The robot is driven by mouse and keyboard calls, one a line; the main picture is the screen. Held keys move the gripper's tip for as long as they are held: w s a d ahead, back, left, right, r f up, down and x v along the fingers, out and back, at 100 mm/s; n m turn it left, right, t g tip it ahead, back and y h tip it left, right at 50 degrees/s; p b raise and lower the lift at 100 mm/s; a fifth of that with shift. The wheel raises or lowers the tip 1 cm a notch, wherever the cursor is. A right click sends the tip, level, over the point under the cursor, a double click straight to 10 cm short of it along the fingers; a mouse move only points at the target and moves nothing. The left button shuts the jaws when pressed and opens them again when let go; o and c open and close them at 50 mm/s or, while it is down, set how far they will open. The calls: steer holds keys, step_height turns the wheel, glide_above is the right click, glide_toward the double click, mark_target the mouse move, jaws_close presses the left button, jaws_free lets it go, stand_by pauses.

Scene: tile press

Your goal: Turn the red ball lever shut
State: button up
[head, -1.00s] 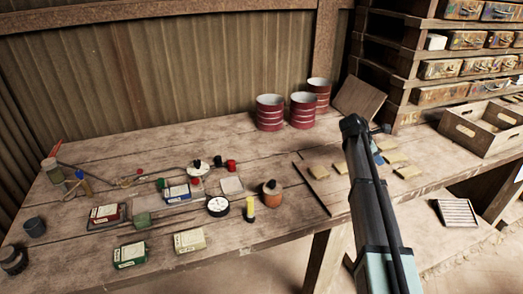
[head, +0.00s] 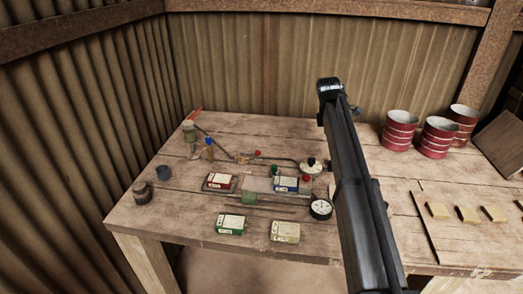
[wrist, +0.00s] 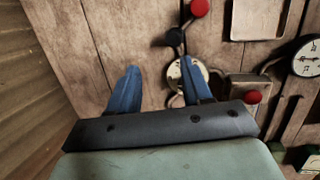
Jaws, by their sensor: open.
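In the wrist view a red ball (wrist: 200,8) sits at the top edge, on the end of a short black lever (wrist: 186,24) that runs down to a dark hub (wrist: 175,38). A pale round disc (wrist: 172,76) lies below the hub, partly covered by the right finger. My gripper (wrist: 158,78) is open and empty; its blue fingers are spread, and the ball lies beyond their tips, up and to the right. In the head view my arm covers this lever, and my gripper does not show.
A second red knob (wrist: 253,97) sits on a small box right of the fingers, also seen in the head view (head: 306,178). A dial gauge (wrist: 307,57) is farther right. Several small boxes lie in front, including a green one (head: 230,225). Red drums (head: 437,137) stand behind right.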

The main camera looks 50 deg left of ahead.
mark_target(258, 152)
steer(key=s+a+r+n+g+y, duration=0.1)
steer(key=s+a+r, duration=0.1)
steer(key=s+a, duration=0.7)
steer(key=s+a+r+n+g, duration=0.1)
steer(key=s+a+r, duration=0.2)
steer(key=s+a, duration=0.6)
steer(key=f, duration=0.9)
steer(key=s+f, duration=0.1)
steer(key=f, duration=0.3)
steer(key=shift+a+f, duration=0.15)
steer(key=shift+f, duration=0.15)
jaws_close()
